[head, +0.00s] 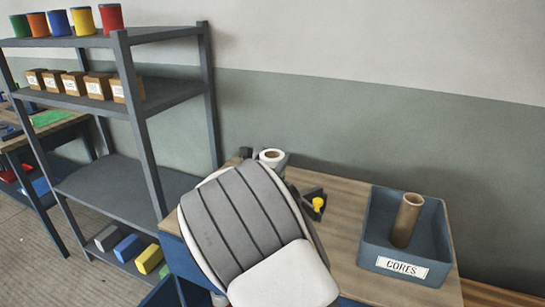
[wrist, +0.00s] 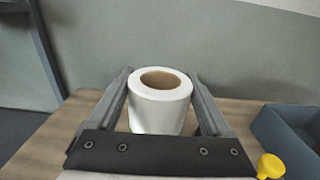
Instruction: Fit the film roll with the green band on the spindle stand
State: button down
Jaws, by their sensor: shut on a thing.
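A white film roll with a brown core (wrist: 160,103) stands upright between the fingers of my gripper (wrist: 161,76) in the wrist view. My gripper is shut on it, one finger on each side. In the head view the top of the roll (head: 272,155) shows just beyond my arm, over the wooden table. I cannot make out a spindle stand. A dark angular piece with a yellow knob (head: 318,203) sits to the right of my arm.
A blue bin labelled CORES (head: 383,205) stands on the right of the table (head: 345,225), holding a brown tube (head: 407,218). A grey shelf (head: 125,190) with coloured cans and small boxes stands at left. Bare table shows between the knob and the bin.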

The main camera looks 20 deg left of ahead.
jog(key=shift+f+b, duration=0.85)
jog(key=shift+f, duration=0.3)
grip_release()
jog(key=shift+s+f, duration=0.1)
jog(key=s+a, duration=0.1)
jog(key=s, duration=1.6)
jog(key=shift+s+a, duration=0.15)
